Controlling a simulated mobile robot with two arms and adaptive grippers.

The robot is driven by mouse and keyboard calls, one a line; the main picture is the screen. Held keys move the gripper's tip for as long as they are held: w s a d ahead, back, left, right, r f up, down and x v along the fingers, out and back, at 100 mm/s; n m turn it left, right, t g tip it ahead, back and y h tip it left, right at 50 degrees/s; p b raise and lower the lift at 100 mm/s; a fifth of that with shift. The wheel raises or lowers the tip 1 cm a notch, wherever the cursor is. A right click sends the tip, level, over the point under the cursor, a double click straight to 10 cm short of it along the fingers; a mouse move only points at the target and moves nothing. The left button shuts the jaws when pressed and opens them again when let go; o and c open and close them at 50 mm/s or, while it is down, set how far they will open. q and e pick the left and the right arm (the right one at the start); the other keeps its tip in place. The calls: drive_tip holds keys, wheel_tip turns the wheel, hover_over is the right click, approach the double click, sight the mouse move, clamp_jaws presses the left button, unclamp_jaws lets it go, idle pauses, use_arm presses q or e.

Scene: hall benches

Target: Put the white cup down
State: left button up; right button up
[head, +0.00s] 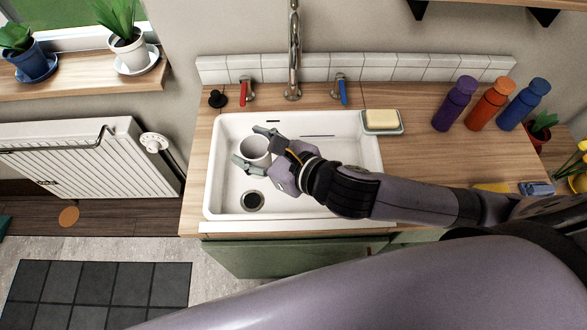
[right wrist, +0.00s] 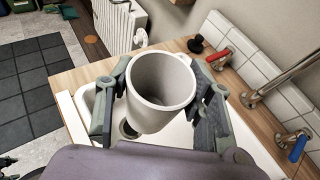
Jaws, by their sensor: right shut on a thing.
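The white cup (head: 255,148) is held over the white sink (head: 340,205), open end up. My right gripper (head: 254,149) is shut on it, with a finger on either side. In the right wrist view the cup (right wrist: 160,95) sits upright between the two fingers of my gripper (right wrist: 161,95), its inside empty. The sink drain (head: 253,201) shows below the cup. I cannot tell how high the cup is above the basin floor.
A tap (head: 293,60) with a red handle (head: 246,90) and a blue handle (head: 342,92) stands behind the sink. Soap (head: 381,119) sits on a dish at its right rim. Purple (head: 454,104), orange (head: 490,104) and blue (head: 522,104) bottles stand on the counter. The counter between sink and bottles is clear.

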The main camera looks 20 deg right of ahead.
drive_tip(key=shift+w+a+f+n+g+y, duration=0.2)
drive_tip(key=shift+w+f+n+g+y, duration=0.05)
drive_tip(key=shift+w+n+y, duration=0.15)
drive_tip(key=shift+w+a+f+n+g+y, duration=0.15)
drive_tip(key=shift+w+f+n+g+y, duration=0.1)
drive_tip(key=shift+w+n+y, duration=0.15)
drive_tip(key=w+d+f+b, duration=0.1)
drive_tip(key=w+d+f, duration=0.1)
drive_tip(key=w+d, duration=0.75)
drive_tip(key=shift+s+d+f+b, duration=0.3)
drive_tip(key=shift+f+b, duration=0.25)
drive_tip(key=shift+f, duration=2.75)
drive_tip(key=shift+s+d+f+b, duration=0.2)
drive_tip(key=shift+f+b, duration=0.4)
drive_tip(key=shift+f, duration=2.75)
drive_tip(key=shift+s+d+f+b, duration=0.2)
drive_tip(key=shift+d+f+b, duration=0.25)
drive_tip(key=shift+f, duration=2.85)
use_arm(q)
wheel_tip(320, 180, down, 4)
drive_tip(key=shift+d+f, duration=0.1)
drive_tip(key=shift+f, duration=0.15)
use_arm(e)
drive_tip(key=shift+a, duration=0.1)
